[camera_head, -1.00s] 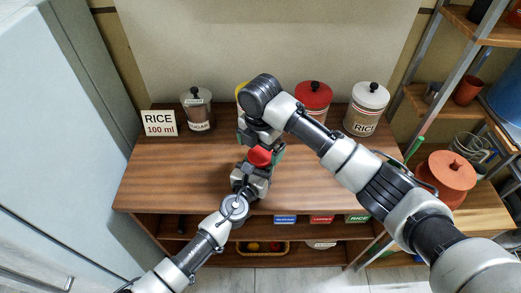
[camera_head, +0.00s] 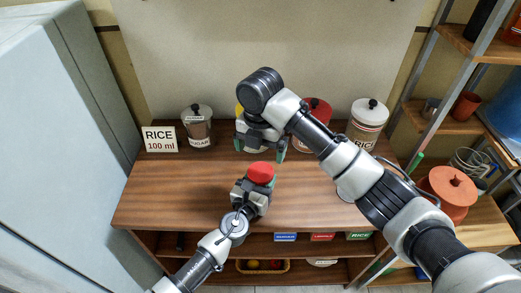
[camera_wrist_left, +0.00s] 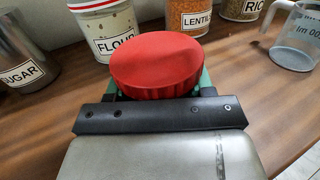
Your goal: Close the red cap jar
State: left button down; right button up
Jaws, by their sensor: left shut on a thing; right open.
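Behind stand the sugar jar (camera_head: 198,130), the flour jar (camera_wrist_left: 112,38), the lentils jar (camera_head: 318,110) and the rice jar (camera_head: 367,122). A rice 100 ml sign (camera_head: 160,139) stands at left. A measuring cup (camera_wrist_left: 292,38) is at right.

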aim_at(261, 171)
jog(key=shift+f, duration=0.1)
jog(key=shift+f, duration=3.95)
jog(key=shift+c, duration=0.3)
jog(key=c, duration=0.9)
jog(key=m, duration=0.3)
jog(key=o, duration=1)
